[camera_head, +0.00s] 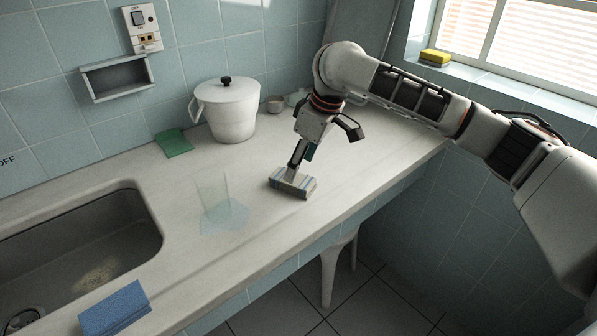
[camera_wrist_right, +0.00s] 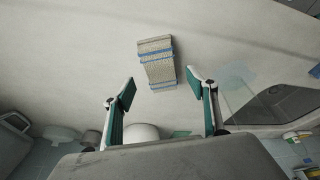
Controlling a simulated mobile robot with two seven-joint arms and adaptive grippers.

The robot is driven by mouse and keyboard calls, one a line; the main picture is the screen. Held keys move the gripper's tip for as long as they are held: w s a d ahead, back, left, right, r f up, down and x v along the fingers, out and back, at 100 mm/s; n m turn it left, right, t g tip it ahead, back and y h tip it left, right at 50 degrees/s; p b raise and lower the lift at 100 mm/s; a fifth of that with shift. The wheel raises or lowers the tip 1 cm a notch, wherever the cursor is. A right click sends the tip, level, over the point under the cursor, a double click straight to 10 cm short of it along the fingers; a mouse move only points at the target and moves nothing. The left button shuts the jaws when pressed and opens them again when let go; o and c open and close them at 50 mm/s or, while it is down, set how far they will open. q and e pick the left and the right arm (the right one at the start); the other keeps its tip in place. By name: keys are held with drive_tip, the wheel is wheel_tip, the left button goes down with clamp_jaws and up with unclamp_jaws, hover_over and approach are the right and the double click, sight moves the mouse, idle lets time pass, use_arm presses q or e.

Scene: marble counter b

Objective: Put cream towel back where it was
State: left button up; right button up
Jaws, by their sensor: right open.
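The cream towel (camera_head: 297,183) is a small folded block with blue-grey stripes, lying on the pale counter (camera_head: 350,165) right of the middle. In the right wrist view the towel (camera_wrist_right: 157,62) lies just beyond the fingertips, roughly centred between them. My right gripper (camera_head: 324,145) is above and behind the towel in the head view, with one finger close to it or overlapping it. The right wrist view shows the gripper (camera_wrist_right: 161,88) open with its fingers wide apart and nothing between them. My left gripper is not in view.
A clear glass (camera_head: 212,187) stands with a pale blue patch (camera_head: 228,218) by it, left of the towel. A white lidded pot (camera_head: 228,112), small bowl (camera_head: 275,104) and green cloth (camera_head: 173,142) are behind. A blue cloth (camera_head: 115,308) lies beside the sink (camera_head: 125,235).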

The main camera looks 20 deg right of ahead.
use_arm(q)
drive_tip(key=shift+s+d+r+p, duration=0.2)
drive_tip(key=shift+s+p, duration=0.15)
drive_tip(key=shift+p, duration=0.25)
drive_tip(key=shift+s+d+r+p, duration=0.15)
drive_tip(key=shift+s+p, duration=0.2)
drive_tip(key=shift+p, duration=0.2)
use_arm(e)
drive_tip(key=v, duration=0.7)
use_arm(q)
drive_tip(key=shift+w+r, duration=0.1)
